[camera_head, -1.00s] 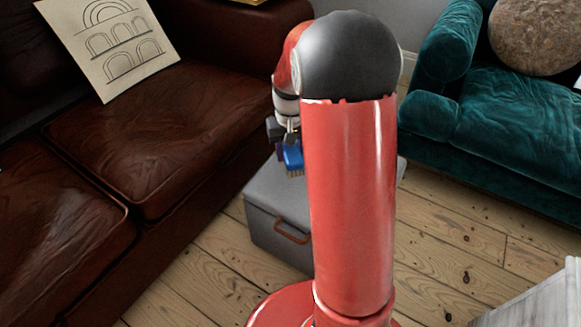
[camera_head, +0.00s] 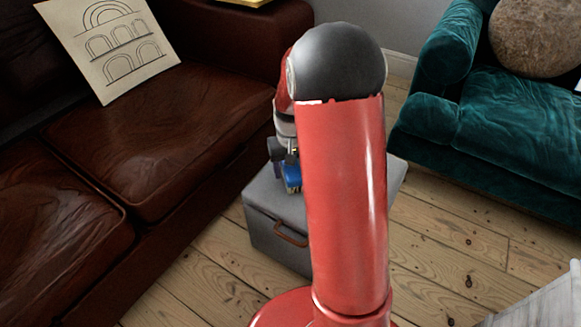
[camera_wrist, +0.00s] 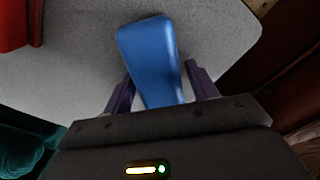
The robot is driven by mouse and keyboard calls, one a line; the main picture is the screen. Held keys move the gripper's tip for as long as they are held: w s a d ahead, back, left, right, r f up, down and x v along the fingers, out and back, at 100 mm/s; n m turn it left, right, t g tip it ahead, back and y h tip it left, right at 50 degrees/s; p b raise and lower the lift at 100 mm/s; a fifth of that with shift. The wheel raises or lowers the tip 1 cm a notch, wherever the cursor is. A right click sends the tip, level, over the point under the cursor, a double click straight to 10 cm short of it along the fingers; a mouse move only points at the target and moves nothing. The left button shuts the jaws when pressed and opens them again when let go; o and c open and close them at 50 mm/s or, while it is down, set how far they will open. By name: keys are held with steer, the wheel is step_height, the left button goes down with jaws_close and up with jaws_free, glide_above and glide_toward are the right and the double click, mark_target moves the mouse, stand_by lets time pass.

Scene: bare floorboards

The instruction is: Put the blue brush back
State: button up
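The blue brush (camera_head: 291,177) is at the top of a grey box (camera_head: 262,205), at its near left part. In the wrist view the blue brush (camera_wrist: 150,50) lies between the two dark fingers of my gripper (camera_wrist: 160,82), tilted a little. Narrow gaps show between the fingers and the brush, so my gripper looks open around it. In the head view my gripper (camera_head: 283,160) is just above the box, partly hidden by my arm. The bristles are hardly visible.
A brown leather sofa (camera_head: 150,140) with a drawing (camera_head: 112,48) stands at the left. A teal sofa (camera_head: 500,135) with a round cushion (camera_head: 538,35) stands at the right. Bare floorboards (camera_head: 440,255) lie between. A red thing (camera_wrist: 15,25) shows in the wrist view.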

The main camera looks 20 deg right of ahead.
steer(key=shift+o, duration=0.2)
step_height(320, 180, up, 12)
steer(key=p, duration=0.2)
steer(key=s+a+r+t, duration=0.2)
steer(key=s+a+r, duration=0.4)
steer(key=s+r, duration=0.25)
steer(key=s+a+n+t, duration=0.1)
steer(key=s+a, duration=0.1)
steer(key=s, duration=0.5)
steer(key=s+a+r+n+t, duration=0.1)
steer(key=s+a+t, duration=0.1)
steer(key=s, duration=0.4)
steer(key=shift+s+t, duration=0.3)
steer(key=shift+s, duration=0.1)
